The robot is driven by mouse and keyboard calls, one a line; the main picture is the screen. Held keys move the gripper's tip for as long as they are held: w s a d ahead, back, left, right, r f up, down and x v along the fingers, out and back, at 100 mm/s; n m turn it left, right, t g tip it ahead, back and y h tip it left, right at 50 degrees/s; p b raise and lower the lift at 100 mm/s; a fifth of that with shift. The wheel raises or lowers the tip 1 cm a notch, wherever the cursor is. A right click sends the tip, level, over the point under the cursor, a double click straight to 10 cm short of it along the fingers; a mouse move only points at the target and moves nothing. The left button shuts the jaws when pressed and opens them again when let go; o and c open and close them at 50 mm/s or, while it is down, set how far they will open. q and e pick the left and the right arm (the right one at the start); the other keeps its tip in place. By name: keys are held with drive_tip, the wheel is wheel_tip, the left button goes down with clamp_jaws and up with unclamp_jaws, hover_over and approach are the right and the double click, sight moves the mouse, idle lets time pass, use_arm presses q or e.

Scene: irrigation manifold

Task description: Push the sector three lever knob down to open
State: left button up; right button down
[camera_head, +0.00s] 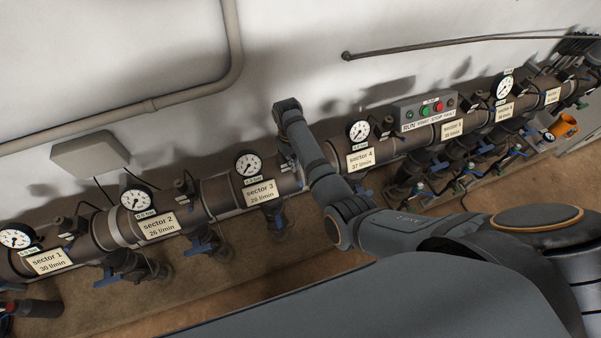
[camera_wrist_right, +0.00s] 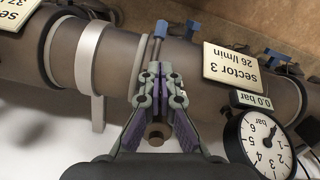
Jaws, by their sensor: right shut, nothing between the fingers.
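The sector 3 label (camera_head: 260,192) sits on the grey manifold pipe, under a round gauge (camera_head: 248,165). In the right wrist view, which is upside down, the sector 3 plate (camera_wrist_right: 243,65) is right of my fingers and its gauge (camera_wrist_right: 262,142) reads about 0.0 bar. My right gripper (camera_wrist_right: 158,72) is shut and empty in front of the pipe. A slim grey lever with a blue end (camera_wrist_right: 160,30) shows just beyond its fingertips; I cannot tell whether they touch. In the head view, my right arm partly hides this spot. My left gripper is not in view.
Neighbouring sector 2 (camera_head: 158,226) and sector 4 (camera_head: 360,160) labels with gauges line the same pipe. A control box with green and red buttons (camera_head: 424,110) is mounted behind the pipe. More blue handles (camera_head: 202,245) hang below it. The wall above is mostly clear.

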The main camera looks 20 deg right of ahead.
drive_tip(key=shift+r, duration=0.15)
wheel_tip(320, 180, up, 12)
drive_tip(key=w, duration=0.1)
drive_tip(key=shift+a+f, duration=0.15)
drive_tip(key=shift+f, duration=0.05)
drive_tip(key=shift+w, duration=0.1)
idle(0.4)
